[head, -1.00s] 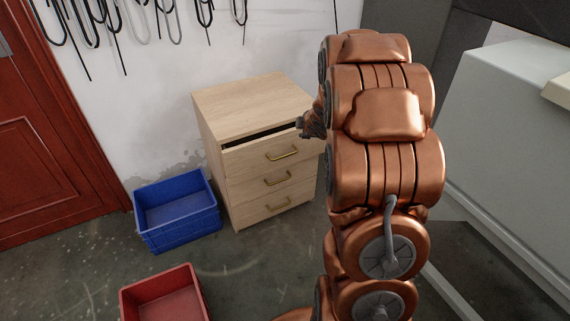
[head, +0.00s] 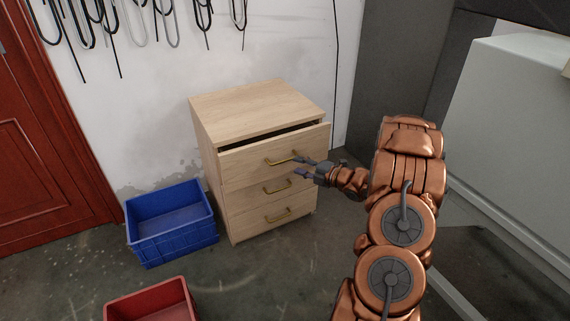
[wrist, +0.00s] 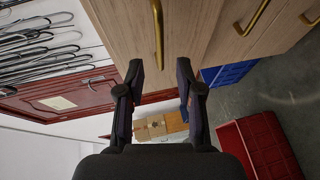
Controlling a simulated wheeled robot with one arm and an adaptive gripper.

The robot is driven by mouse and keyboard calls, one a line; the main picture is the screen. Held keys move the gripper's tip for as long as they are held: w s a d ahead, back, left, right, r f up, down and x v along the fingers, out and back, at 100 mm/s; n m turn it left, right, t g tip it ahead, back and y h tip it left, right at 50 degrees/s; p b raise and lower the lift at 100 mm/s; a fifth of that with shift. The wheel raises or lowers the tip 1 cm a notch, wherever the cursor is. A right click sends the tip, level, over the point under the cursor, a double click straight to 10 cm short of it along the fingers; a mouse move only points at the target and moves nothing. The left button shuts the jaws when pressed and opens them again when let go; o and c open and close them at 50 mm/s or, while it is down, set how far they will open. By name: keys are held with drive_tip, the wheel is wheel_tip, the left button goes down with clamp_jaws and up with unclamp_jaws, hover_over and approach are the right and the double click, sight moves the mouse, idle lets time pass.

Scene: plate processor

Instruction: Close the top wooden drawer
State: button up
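The wooden drawer cabinet (head: 257,103) stands against the wall. Its top drawer (head: 240,163) is partly open, with a dark gap above its front; the lower two drawers look shut. The top drawer's brass handle (head: 281,160) also shows in the wrist view (wrist: 158,35). My gripper (head: 298,166) is in front of the top drawer, at the right end of the handle. In the wrist view my gripper (wrist: 160,75) is open and empty, its two fingers apart, with the handle ahead of the gap. Whether a fingertip touches the drawer cannot be told.
A blue crate (head: 170,240) stands on the floor left of the cabinet, and a red crate (head: 150,300) lies nearer. A red door (head: 40,150) is at the left. A pale machine (head: 520,110) stands at the right. The floor before the cabinet is clear.

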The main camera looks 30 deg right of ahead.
sight(285, 161)
drive_tip(key=shift+b+x, duration=0.7)
drive_tip(key=shift+x, duration=2.85)
drive_tip(key=shift+c, duration=0.2)
clamp_jaws()
drive_tip(key=shift+f, duration=0.1)
